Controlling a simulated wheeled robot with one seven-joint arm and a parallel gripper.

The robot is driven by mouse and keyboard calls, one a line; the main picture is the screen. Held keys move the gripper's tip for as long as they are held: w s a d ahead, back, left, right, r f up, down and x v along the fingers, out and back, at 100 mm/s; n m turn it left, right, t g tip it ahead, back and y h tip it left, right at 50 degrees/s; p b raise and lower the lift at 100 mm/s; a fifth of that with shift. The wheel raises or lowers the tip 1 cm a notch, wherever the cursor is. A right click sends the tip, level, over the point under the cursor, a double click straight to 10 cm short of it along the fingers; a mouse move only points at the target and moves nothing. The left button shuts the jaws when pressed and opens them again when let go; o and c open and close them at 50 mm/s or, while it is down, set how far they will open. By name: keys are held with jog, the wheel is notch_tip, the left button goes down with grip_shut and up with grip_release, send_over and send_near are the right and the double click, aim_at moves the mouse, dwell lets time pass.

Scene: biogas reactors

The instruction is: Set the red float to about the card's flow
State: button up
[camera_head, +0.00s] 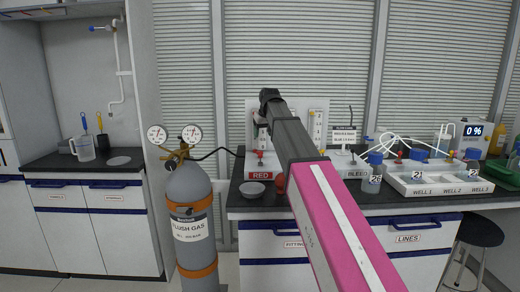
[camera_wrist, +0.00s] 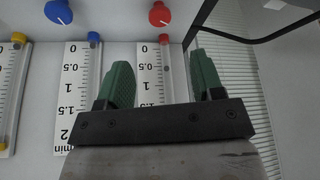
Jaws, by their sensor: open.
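My gripper (camera_wrist: 160,60) is open in the wrist view, its green fingers apart on either side of the red column's scale (camera_wrist: 148,75). A red knob (camera_wrist: 159,14) lies beyond the fingertips, with a red fitting (camera_wrist: 164,38) at the scale's 0 end. I cannot make out the red float apart from this fitting; my gripper hides the scale's lower part. In the head view my gripper (camera_head: 268,96) is in front of the flowmeter panel (camera_head: 251,108), and my arm covers much of it. The flow card (camera_head: 344,136) stands right of the arm, its writing too small to read.
A blue knob (camera_wrist: 58,11) and blue and yellow columns sit left of the red one. A dark bent tube (camera_wrist: 250,40) runs at right.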

aim_at(260, 152)
jog(key=x, duration=1)
jog(key=shift+w+a+f, duration=0.1)
jog(key=shift+w+f, duration=0.05)
jog(key=shift+f, duration=0.1)
jog(key=c, duration=0.9)
